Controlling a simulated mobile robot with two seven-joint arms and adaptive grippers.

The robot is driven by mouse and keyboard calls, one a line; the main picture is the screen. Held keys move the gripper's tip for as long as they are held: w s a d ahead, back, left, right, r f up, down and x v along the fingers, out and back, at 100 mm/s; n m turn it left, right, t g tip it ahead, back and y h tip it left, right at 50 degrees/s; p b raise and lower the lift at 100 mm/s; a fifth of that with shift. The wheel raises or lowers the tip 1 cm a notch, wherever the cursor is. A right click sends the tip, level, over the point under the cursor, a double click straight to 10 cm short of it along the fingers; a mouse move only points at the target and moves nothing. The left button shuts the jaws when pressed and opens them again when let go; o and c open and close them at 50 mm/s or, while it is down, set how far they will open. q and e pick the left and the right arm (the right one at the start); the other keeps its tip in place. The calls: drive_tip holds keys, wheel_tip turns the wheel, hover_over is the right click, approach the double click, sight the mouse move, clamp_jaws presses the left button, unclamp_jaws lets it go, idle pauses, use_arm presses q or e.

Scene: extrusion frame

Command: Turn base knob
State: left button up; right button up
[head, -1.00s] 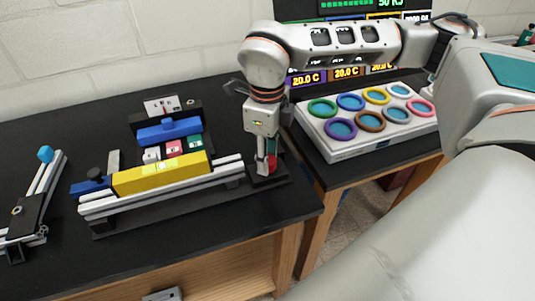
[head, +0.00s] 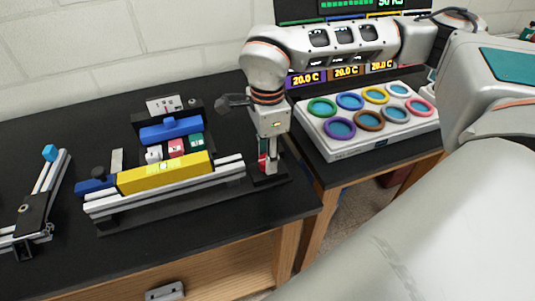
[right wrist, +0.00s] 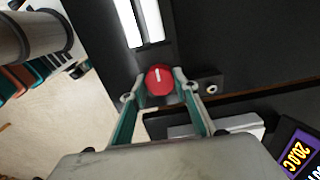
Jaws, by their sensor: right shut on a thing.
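The red base knob (right wrist: 159,79) is round with a white pointer line that points nearly straight up in the right wrist view. In the head view only a sliver of red (head: 262,160) shows beside the finger, at the right end of the extrusion frame (head: 165,191). My right gripper (right wrist: 159,85) has its two fingers on either side of the knob, shut on it. In the head view the right gripper (head: 267,168) points down at the black base plate (head: 280,181). My left gripper is not in view.
A yellow block (head: 165,174) lies along the frame, with a blue block (head: 170,131) behind. A white panel with coloured rings (head: 352,147) stands on the table to the right. A rail with a blue knob (head: 49,152) lies at far left. A gap separates the tables.

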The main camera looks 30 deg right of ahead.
idle(0.5)
drive_tip(key=o, duration=1.1)
wheel_tip(320, 180, up, 12)
drive_tip(key=shift+r, duration=0.1)
drive_tip(key=shift+s, duration=0.1)
